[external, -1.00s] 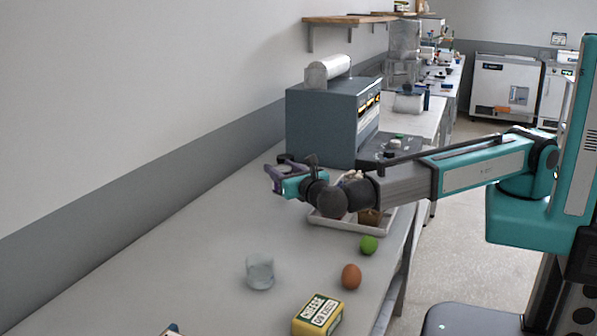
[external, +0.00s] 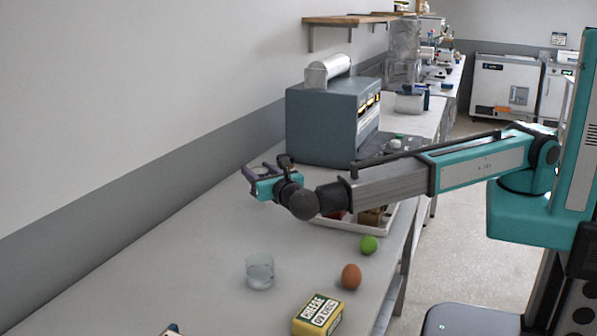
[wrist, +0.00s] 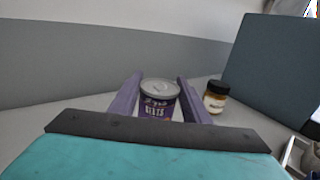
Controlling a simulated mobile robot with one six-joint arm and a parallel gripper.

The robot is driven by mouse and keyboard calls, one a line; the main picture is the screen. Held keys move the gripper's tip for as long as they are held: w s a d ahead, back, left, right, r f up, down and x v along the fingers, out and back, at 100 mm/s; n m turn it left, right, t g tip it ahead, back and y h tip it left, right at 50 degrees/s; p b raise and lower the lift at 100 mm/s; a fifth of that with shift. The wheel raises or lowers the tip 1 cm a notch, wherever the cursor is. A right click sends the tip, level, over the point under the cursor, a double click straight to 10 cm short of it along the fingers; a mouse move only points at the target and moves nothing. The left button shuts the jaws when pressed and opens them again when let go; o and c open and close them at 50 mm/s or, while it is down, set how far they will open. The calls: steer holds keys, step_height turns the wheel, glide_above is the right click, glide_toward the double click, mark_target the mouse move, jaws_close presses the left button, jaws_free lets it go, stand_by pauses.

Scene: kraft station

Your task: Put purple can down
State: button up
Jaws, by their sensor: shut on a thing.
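The purple can (wrist: 159,101) has a grey lid and a purple label with pale lettering, and stands upright between the fingers in the wrist view. My gripper (wrist: 158,92) is shut on it, one purple finger on each side. In the external view my gripper (external: 265,176) is over the far left part of the white table (external: 190,240), near the wall. The can is mostly hidden by the gripper there. I cannot tell whether its base touches the table.
A jar with a dark lid (wrist: 216,97) stands right of the can, beside the big blue-grey machine (external: 322,125). A white tray (external: 345,225) with items, a green fruit (external: 369,245), an egg (external: 351,277), a glass (external: 260,271) and a cheese box (external: 318,315) are nearer. The table's left side is clear.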

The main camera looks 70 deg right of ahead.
steer(key=shift+w, duration=0.1)
steer(key=shift+w+a+f, duration=0.1)
steer(key=shift+w+a, duration=0.1)
steer(key=shift+w, duration=0.2)
steer(key=shift+s+f+p, duration=0.1)
steer(key=shift+f+p, duration=0.55)
steer(key=shift+f, duration=1.05)
steer(key=shift+f, duration=0.15)
steer(key=o, duration=1.1)
steer(key=shift+o, duration=0.2)
steer(key=shift+r, duration=0.2)
steer(key=p+v, duration=0.1)
steer(key=v, duration=1.1)
steer(key=shift+p, duration=0.4)
